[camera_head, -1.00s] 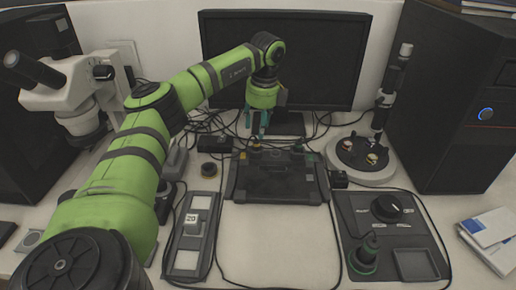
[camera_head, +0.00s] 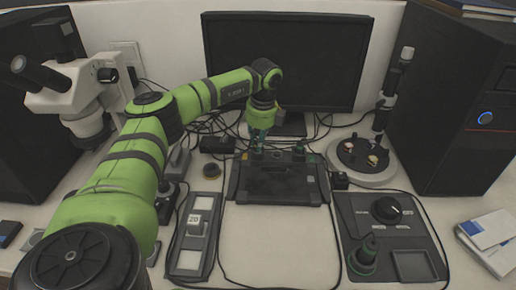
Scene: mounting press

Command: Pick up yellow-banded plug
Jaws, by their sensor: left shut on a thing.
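My left gripper (camera_head: 257,146) reaches down over the back left of a dark tray-like holder (camera_head: 280,190) in front of the monitor. Its teal fingers are shut around a small plug, next to a yellow mark (camera_head: 243,156) on the holder's back left corner. The fingers hide most of this plug, and whether it is clear of the holder cannot be told. Another dark plug (camera_head: 299,148) stands at the holder's back right, near a green mark (camera_head: 311,158). My right gripper is not in view.
A monitor (camera_head: 330,60) stands close behind the gripper, with loose cables around. A round stand (camera_head: 362,174) with small parts is to the right. A control panel (camera_head: 390,212) with a knob lies front right. The table in front of the holder is clear.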

